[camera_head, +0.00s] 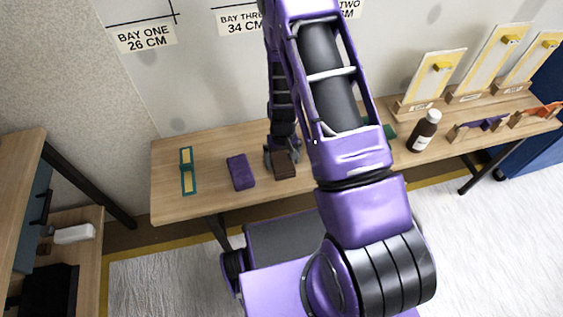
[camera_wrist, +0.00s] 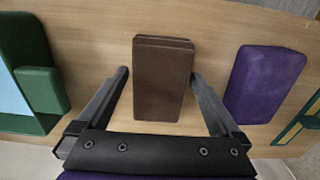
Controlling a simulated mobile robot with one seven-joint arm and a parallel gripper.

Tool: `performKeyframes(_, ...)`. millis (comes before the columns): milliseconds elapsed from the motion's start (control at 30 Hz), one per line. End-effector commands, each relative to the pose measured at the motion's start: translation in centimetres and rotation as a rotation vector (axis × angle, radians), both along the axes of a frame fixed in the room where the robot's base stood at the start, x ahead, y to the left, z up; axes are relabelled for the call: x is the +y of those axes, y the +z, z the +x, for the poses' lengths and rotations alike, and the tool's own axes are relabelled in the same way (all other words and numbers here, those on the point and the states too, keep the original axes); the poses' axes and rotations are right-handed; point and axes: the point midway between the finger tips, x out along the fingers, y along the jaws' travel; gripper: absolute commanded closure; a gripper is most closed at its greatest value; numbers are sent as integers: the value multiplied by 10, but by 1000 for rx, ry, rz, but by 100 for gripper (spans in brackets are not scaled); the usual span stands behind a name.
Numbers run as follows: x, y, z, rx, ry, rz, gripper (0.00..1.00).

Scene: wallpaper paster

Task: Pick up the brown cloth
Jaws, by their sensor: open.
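The brown cloth (camera_head: 284,164) is a folded, block-like piece lying on the wooden table, partly covered by my gripper in the head view. In the wrist view the brown cloth (camera_wrist: 163,80) lies upright in the picture between my two fingers. My gripper (camera_wrist: 158,78) is open, with one finger on each side of the cloth. The right finger's tip is very close to the cloth's right edge; a small gap shows on the left. I cannot tell whether either finger touches it. In the head view my gripper (camera_head: 281,155) is down at the table.
A purple cloth (camera_head: 240,171) lies beside the brown one, with a teal and yellow tool (camera_head: 187,171) farther left. A green item (camera_wrist: 41,88) lies on the other side. A brown bottle (camera_head: 424,131) and yellow sample boards (camera_head: 434,80) stand to the right on the table (camera_head: 215,201).

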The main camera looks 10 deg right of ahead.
Motion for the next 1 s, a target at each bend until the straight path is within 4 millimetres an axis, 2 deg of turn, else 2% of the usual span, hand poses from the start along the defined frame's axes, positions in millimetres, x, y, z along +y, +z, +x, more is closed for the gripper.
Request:
performKeyframes(100,0,-7,0,-1,0,0,0)
performKeyframes(300,0,-7,0,-1,0,0,0)
performKeyframes(367,0,-7,0,-1,0,0,9)
performKeyframes(700,0,-7,0,-1,0,0,70)
performKeyframes(1000,0,-1,1,-3,0,0,71)
